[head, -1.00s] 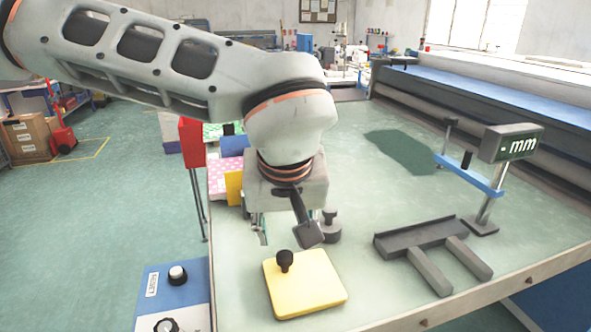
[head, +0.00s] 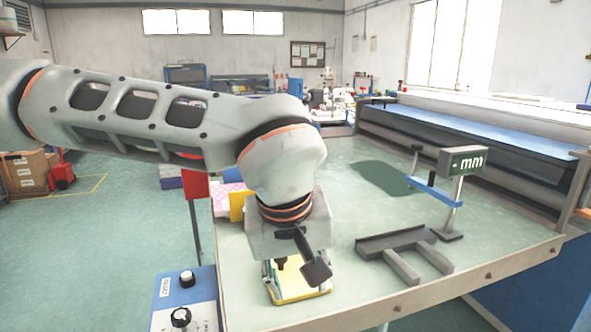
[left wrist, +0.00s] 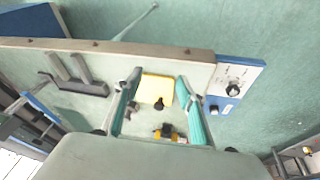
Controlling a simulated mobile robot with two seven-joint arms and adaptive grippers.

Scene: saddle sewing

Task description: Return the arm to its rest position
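My left arm comes in from the left in the head view. Its gripper (head: 297,285) points down over the near left part of the bench. In the left wrist view the two teal-padded fingers (left wrist: 158,83) are wide apart, with nothing held between them. A yellow plate (head: 302,294) with a black knob lies on the bench below the gripper, partly hidden by it. The plate (left wrist: 157,88) shows between the fingers in the left wrist view, apart from the palm. My right gripper is not in view.
A grey forked bracket (head: 395,240) and a gauge stand with an "mm" display (head: 465,161) stand to the right on the bench (head: 345,290). A blue control box (head: 184,297) with knobs is at the near left. Pink and yellow boxes (head: 232,197) stand behind the arm.

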